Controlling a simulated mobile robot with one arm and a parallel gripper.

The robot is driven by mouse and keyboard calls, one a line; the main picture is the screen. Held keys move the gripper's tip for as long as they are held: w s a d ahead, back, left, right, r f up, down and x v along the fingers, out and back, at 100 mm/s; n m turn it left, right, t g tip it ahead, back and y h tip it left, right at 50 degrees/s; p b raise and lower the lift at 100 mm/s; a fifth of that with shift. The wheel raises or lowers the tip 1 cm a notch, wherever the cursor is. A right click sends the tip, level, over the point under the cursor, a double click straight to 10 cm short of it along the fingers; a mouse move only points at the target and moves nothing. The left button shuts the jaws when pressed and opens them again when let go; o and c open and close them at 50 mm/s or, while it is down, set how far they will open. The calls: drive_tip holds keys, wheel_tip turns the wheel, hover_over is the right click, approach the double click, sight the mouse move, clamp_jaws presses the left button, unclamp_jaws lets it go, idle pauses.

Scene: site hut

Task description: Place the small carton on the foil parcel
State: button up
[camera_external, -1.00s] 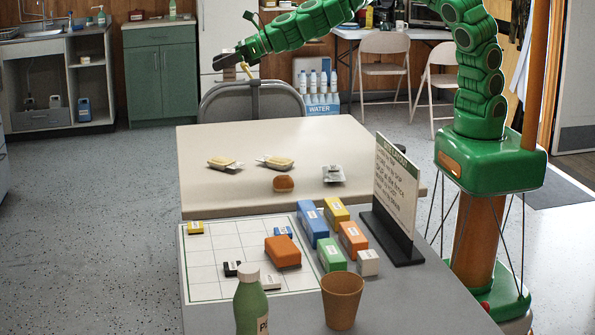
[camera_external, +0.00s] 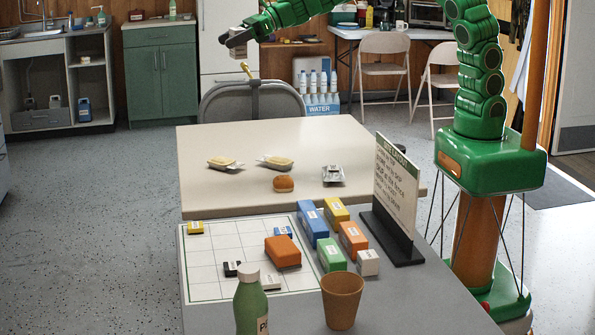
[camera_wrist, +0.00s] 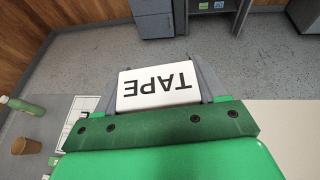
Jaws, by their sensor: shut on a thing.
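My gripper (camera_external: 232,40) is shut on the small carton and holds it high in the air, above the far left part of the beige table. The carton (camera_wrist: 157,86) is a white box marked TAPE, upside down in the wrist view, with a grey finger on either side. It shows small and pale in the external view (camera_external: 238,46). The foil parcel (camera_external: 333,174) is a crumpled silver packet with a dark mark on top. It lies on the right half of the beige table, well below and to the right of my gripper.
The beige table (camera_external: 230,135) also holds two sandwiches (camera_external: 224,162) (camera_external: 275,161) on dark wrappers and a bread roll (camera_external: 284,184) left of the foil. In front are a sign (camera_external: 396,190), coloured boxes, a green bottle (camera_external: 252,305) and a cup (camera_external: 342,300). The table's back is clear.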

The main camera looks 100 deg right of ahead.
drive_tip(key=s+n+g+y, duration=0.4)
drive_tip(key=s+n+y, duration=0.3)
drive_tip(key=s, duration=0.8)
drive_tip(key=n+g+y, duration=0.3)
drive_tip(key=n+g, duration=0.1)
drive_tip(key=n, duration=0.1)
hover_over(333, 169)
drive_tip(key=f, duration=3.4)
drive_tip(key=shift+a+f, duration=0.2)
drive_tip(key=shift+f, duration=0.1)
drive_tip(key=o, duration=1)
